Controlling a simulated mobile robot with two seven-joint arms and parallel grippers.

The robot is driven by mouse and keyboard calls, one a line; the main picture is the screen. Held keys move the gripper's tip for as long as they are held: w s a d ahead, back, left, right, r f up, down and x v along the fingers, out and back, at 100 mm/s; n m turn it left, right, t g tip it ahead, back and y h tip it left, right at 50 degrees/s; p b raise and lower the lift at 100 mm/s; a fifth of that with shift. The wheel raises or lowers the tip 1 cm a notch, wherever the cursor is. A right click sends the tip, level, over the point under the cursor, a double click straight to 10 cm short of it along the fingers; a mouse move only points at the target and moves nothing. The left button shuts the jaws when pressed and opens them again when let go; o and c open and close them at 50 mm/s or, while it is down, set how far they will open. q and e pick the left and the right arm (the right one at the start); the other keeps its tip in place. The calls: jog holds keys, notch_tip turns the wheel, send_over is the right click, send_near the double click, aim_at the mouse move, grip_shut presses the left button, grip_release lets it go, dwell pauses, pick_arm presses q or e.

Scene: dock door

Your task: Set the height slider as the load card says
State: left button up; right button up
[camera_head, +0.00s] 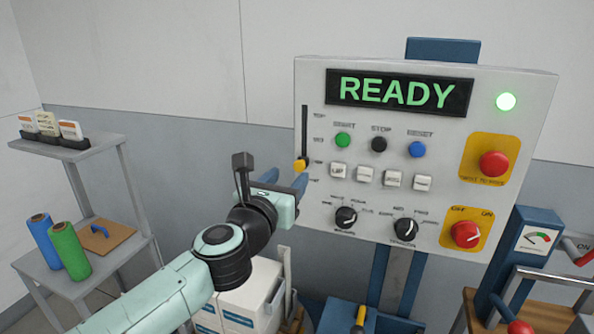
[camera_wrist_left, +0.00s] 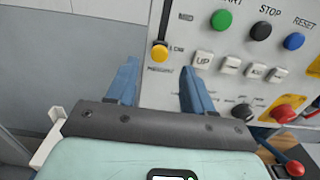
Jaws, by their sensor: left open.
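The height slider is a dark vertical slot at the left of the grey control panel (camera_head: 420,220), with a yellow knob (camera_head: 300,164) low on it. In the left wrist view the knob (camera_wrist_left: 159,53) sits beside the LOW mark, with MID higher up. My left gripper (camera_head: 285,180) is open and empty just in front of the panel. In the left wrist view its blue fingers (camera_wrist_left: 159,67) lie on either side of the knob's line, the knob appearing just beyond the tips; contact is not visible. Cards (camera_head: 47,124) stand in a holder at the left; their text is unreadable. My right gripper is out of view.
The panel display (camera_head: 400,93) reads READY and a green lamp (camera_head: 506,102) is lit. Push buttons (camera_head: 379,144), white keys (camera_head: 365,174) and dials (camera_head: 346,217) lie right of the slider. A red emergency button (camera_head: 494,163) is farther right. White boxes (camera_head: 240,293) stand below my arm.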

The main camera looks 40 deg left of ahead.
aim_at(298, 166)
pick_arm(q)
jog(key=x, duration=0.5)
jog(key=shift+w+a, duration=0.2)
jog(key=shift+w, duration=0.15)
grip_shut()
